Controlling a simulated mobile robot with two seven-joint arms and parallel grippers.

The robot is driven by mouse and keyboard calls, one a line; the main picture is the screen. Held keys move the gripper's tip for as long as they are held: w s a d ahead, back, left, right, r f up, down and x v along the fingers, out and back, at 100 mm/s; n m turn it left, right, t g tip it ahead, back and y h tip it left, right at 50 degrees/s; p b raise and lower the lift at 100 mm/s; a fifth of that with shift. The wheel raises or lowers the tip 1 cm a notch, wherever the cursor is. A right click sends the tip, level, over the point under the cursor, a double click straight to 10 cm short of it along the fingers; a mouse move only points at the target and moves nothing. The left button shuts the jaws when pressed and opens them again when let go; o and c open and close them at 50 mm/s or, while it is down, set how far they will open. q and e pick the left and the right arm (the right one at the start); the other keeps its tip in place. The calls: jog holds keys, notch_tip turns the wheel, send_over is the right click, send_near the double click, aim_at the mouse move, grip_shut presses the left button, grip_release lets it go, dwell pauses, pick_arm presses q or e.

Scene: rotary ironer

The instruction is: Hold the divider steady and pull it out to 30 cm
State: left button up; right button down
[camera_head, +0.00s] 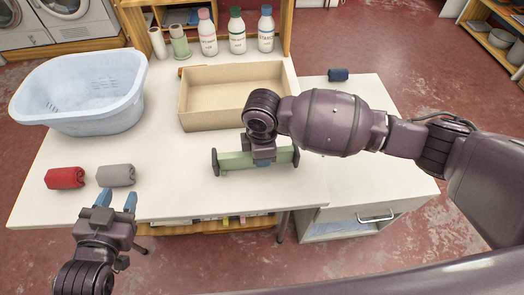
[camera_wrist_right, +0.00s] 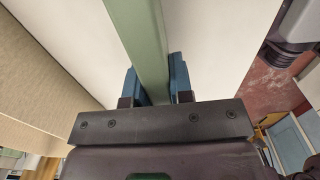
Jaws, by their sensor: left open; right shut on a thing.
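The divider (camera_head: 232,161) is a pale green bar with dark end pads, lying across the white table in front of the open drawer-like box. My right gripper comes down over its middle and is shut on it; the arm hides that part in the head view. In the right wrist view, the blue fingers (camera_wrist_right: 155,86) sit on both sides of the green divider (camera_wrist_right: 140,35). My left gripper (camera_head: 117,200) is open and empty at the table's front edge, left of the divider and apart from it.
An empty beige box (camera_head: 190,101) stands behind the divider. A red roll (camera_head: 65,178) and a grey roll (camera_head: 116,175) lie near my left gripper. A pale blue basket (camera_head: 75,119) is at the back left. Several bottles (camera_head: 237,32) line the back. A dark blue roll (camera_head: 338,75) lies at right.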

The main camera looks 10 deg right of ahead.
jog(key=shift+f, duration=0.5)
jog(key=shift+f, duration=0.15)
jog(key=c, duration=1.2)
grip_release()
jog(key=shift+r+p, duration=0.3)
jog(key=shift+p, duration=0.15)
grip_shut()
dwell(0.7)
